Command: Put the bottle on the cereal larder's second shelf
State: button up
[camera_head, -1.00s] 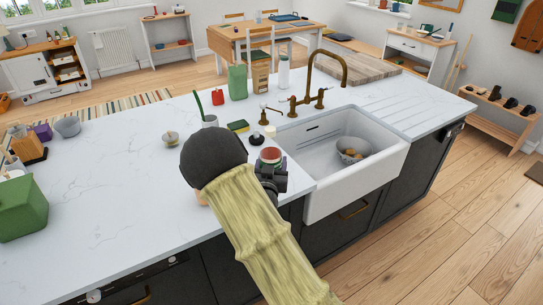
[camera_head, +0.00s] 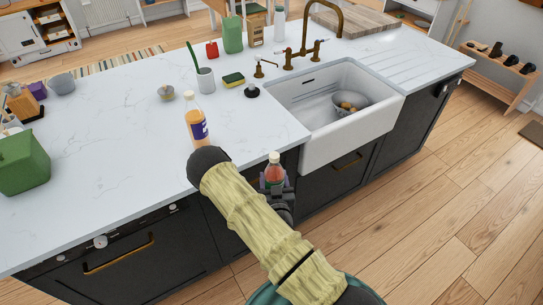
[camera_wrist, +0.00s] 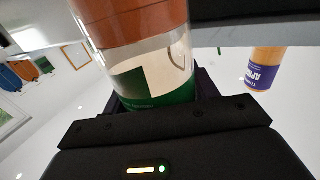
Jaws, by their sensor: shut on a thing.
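My gripper (camera_head: 274,188) is shut on a bottle (camera_head: 274,170) with reddish-brown contents and a pale cap. It holds the bottle in front of the counter's front edge, below the sink's left side. In the wrist view the bottle (camera_wrist: 135,55) fills the upper middle, with a clear band and a green label close against the jaws. A second bottle (camera_head: 196,122), orange with a purple label and white cap, stands on the counter to the left; it also shows in the wrist view (camera_wrist: 265,70). I cannot identify the cereal larder in these frames.
A bowl (camera_head: 350,102) sits in the white sink (camera_head: 310,95).

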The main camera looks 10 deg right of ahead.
jog(key=s+f+n+y, duration=0.1)
jog(key=s+f+y, duration=0.1)
jog(key=s+f, duration=0.3)
notch_tip(320, 180, down, 2)
jog(key=shift+s+f, duration=0.1)
jog(key=shift+s, duration=0.05)
jog(key=shift+d, duration=0.15)
